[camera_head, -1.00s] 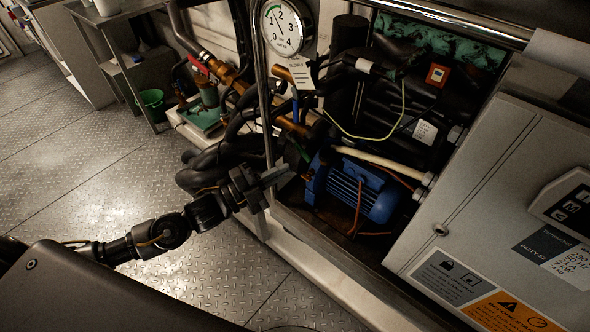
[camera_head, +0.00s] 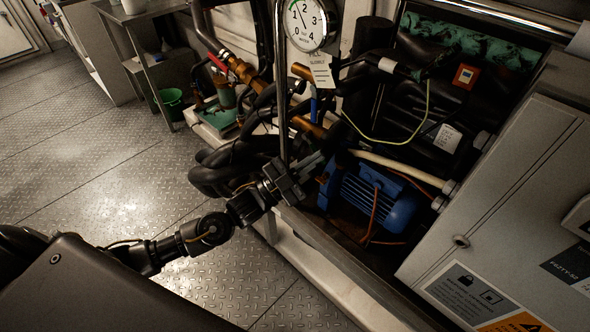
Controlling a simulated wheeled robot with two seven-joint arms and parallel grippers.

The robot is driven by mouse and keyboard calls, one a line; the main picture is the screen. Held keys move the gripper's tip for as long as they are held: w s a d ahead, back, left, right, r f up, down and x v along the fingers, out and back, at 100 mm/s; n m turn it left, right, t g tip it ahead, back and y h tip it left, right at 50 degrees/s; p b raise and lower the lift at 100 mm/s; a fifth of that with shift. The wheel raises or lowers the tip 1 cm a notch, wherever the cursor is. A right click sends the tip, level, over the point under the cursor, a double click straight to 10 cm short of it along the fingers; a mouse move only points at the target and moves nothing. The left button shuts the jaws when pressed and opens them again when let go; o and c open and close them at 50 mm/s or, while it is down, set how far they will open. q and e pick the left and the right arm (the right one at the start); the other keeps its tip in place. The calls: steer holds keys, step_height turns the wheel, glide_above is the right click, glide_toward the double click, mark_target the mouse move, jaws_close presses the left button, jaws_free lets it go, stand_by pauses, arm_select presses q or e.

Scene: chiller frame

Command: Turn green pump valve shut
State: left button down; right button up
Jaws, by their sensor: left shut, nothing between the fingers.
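My left gripper (camera_head: 312,166) reaches in from the left at the front of the open pump frame. Its fingers are shut with nothing between them, and they point right, just above and left of the blue pump motor (camera_head: 372,198). The fingertips lie beside the brass and black pipework over the motor. The green pump valve does not show clearly; the gripper and dark pipes cover that spot. I cannot tell whether the fingers touch it. My right gripper is not in view.
A pressure gauge (camera_head: 306,24) stands on an upright pipe close above the gripper. A blue handle (camera_head: 314,103) hangs below its tag. Thick black hoses (camera_head: 225,168) bulge left of the gripper. A grey control box (camera_head: 500,215) blocks the right. The metal floor at left is free.

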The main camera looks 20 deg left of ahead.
mark_target(315, 150)
arm_select(q)
steer(key=shift+w+a+f, duration=0.2)
steer(key=shift+w+f, duration=0.45)
steer(key=shift+w, duration=0.1)
steer(key=shift+w+a+f, duration=0.15)
steer(key=shift+w+f, duration=0.45)
steer(key=shift+w, duration=0.1)
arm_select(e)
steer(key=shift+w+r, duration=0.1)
arm_select(q)
steer(key=shift+f+m, duration=0.1)
steer(key=shift+m, duration=0.3)
steer(key=shift+a+f+m+g, duration=0.1)
steer(key=shift+f+m+g, duration=0.05)
steer(key=shift+m+g, duration=0.2)
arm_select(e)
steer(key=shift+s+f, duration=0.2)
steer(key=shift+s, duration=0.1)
